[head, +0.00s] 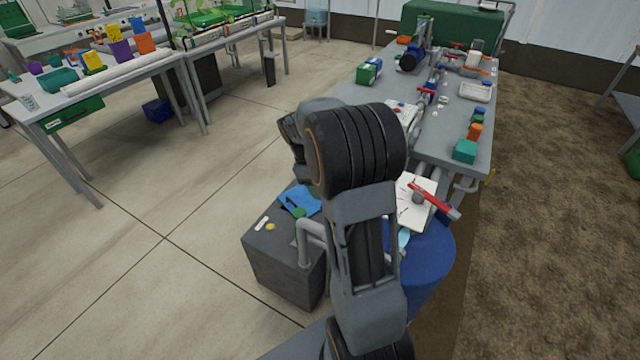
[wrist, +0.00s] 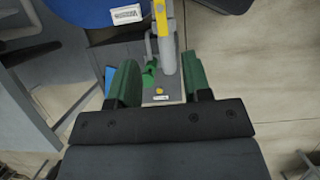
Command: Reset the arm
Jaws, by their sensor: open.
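My gripper (wrist: 159,78) shows in the wrist view with its two green fingers apart and nothing held between them. Below and beyond the fingers are a grey block (wrist: 172,96), a green piece (wrist: 149,76) and a grey pipe (wrist: 166,52) with a yellow part (wrist: 160,18). In the head view my arm stands raised and folded in the middle. The fingers cannot be made out there, being hidden behind or beside the arm's dark links.
A grey block (head: 262,262) with a blue piece (head: 303,202) stands beside a blue barrel (head: 436,262). A red-handled part (head: 433,200) is close right of my arm. The skid table (head: 450,130) holds valves and boxes. Open floor (head: 190,190) lies left.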

